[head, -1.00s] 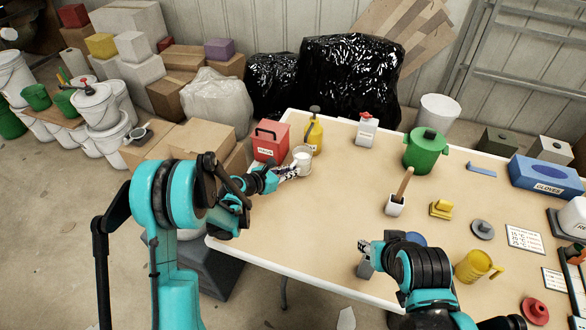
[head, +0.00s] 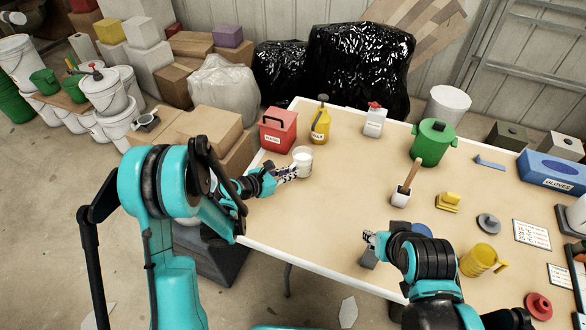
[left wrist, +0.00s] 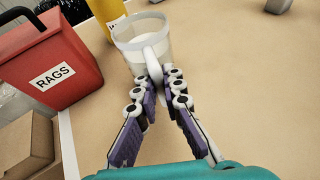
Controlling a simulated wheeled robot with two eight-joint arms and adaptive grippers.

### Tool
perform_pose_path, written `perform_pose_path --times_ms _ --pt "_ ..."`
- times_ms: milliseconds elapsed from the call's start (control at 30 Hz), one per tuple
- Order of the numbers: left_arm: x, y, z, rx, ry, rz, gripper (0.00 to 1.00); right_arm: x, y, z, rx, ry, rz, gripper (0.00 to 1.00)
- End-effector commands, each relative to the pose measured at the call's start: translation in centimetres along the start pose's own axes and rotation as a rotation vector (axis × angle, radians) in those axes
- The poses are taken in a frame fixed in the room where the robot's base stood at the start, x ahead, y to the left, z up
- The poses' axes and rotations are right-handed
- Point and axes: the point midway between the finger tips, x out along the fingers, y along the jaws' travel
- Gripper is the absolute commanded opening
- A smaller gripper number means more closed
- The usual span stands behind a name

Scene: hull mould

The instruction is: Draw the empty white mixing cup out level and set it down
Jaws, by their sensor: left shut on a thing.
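The white mixing cup (head: 302,161) is near the table's left end, in front of the red rags box and the yellow bottle. It looks upright, and I see no contents in it. In the left wrist view the cup (left wrist: 140,38) shows its rim and a handle towards me. My left gripper (head: 288,172) is shut on the cup's handle; its fingers (left wrist: 163,88) meet around it in the left wrist view. I cannot tell whether the cup's base touches the table. My right gripper (head: 371,243) is over the table's front edge, well away from the cup; its fingers are too small to read.
The red rags box (head: 278,130) and yellow bottle (head: 320,124) stand close behind the cup. Bare tabletop (head: 345,180) lies right of the cup.

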Motion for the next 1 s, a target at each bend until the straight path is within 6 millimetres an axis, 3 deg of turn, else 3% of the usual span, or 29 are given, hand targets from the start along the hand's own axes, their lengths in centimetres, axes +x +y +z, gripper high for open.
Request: perform_pose_path --times_ms 400,1000 --pt "-2.1 -1.1 -0.9 0.000 0.000 -0.001 0.00 0.0 0.0 0.0 0.000 0.000 0.000 0.40" --pt "-2.6 -1.3 -0.3 0.000 0.000 -0.001 0.00 -0.4 0.0 -0.3 0.000 0.000 0.000 0.40"
